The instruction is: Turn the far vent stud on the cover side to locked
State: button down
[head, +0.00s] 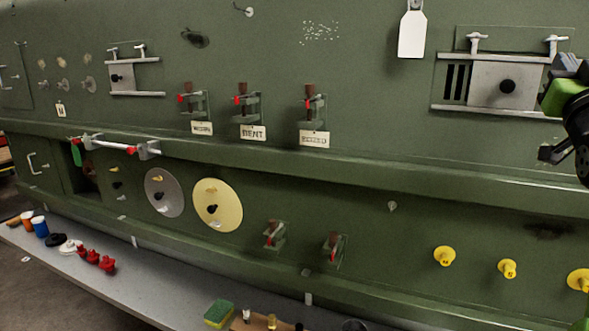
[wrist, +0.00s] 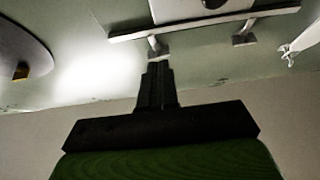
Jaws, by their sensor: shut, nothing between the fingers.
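The right-hand vent has a grey sliding cover (head: 488,82) with a black knob, standing over the right part of a louvred opening. Two pale T-shaped studs stand above it: a left stud (head: 477,40) and a right stud (head: 553,43) on the cover side. In the wrist view, which looks upside down, the right stud (wrist: 155,44) is straight beyond my fingertips and the left stud (wrist: 243,39) is to the right. My gripper (wrist: 158,66) is shut and empty, its tips close to the right stud; I cannot tell whether they touch. It also shows at the right edge of the head view (head: 567,68).
A white tag (head: 411,34) hangs left of the vent; it also shows in the wrist view (wrist: 303,38). A grey disc (wrist: 22,55) is on the other side. A similar smaller vent (head: 122,78) is far left. A ledge (head: 400,170) runs below; yellow knobs (head: 444,256) stick out beneath.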

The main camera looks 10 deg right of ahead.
aim_at(552, 51)
jog(key=shift+s+a, duration=0.3)
jog(key=shift+s, duration=0.25)
jog(key=w+d+p, duration=0.1)
jog(key=p, duration=0.2)
jog(key=w+d+p, duration=0.1)
jog(key=w+p, duration=0.1)
jog(key=w+d+p, duration=0.1)
jog(key=w+p, duration=0.1)
jog(key=p, duration=0.1)
jog(key=shift+d+r+p, duration=0.1)
jog(key=shift+d+p, duration=0.1)
jog(key=shift+p, duration=0.1)
jog(key=shift+s+a+r, duration=0.1)
jog(key=shift+r, duration=0.35)
dwell(0.5)
